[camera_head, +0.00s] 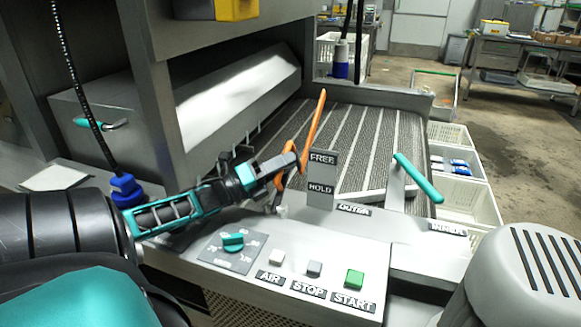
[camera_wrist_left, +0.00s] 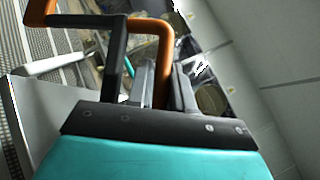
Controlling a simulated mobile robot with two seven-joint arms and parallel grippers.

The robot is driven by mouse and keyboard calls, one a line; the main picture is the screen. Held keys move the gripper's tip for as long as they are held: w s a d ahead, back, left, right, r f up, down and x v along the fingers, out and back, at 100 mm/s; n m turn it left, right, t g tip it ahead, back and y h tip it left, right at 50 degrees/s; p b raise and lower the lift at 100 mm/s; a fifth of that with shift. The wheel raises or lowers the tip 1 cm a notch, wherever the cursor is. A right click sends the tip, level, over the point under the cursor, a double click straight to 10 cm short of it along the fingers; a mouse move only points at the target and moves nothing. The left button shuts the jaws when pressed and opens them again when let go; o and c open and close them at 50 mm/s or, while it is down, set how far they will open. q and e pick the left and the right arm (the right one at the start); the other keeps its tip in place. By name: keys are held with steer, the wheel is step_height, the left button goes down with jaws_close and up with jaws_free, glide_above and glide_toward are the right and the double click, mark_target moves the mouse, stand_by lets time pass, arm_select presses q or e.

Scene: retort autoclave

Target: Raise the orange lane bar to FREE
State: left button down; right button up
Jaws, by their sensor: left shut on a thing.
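The orange lane bar (camera_head: 315,120) stands steeply raised, leaning right at its top, at the near left edge of the ribbed conveyor. My left gripper (camera_head: 287,166) is shut on the lower part of the bar. The wrist view also shows the orange bar (camera_wrist_left: 164,48) bent beside the dark finger parts. The FREE label (camera_head: 323,158) sits above the HOLD label (camera_head: 320,189) on a grey upright plate just right of the gripper. The bar's pivot is partly hidden by the gripper. My right gripper is not in view.
The control panel in front carries a teal knob (camera_head: 233,241), small buttons and a green START button (camera_head: 354,277). A teal-handled lever (camera_head: 418,178) stands to the right. White crates (camera_head: 470,203) stand beyond the conveyor (camera_head: 375,140).

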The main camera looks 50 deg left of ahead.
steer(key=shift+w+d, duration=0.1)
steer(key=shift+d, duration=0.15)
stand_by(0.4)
arm_select(q)
steer(key=c, duration=1.1)
jaws_free()
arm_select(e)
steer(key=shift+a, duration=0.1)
arm_select(q)
steer(key=shift+r, duration=0.1)
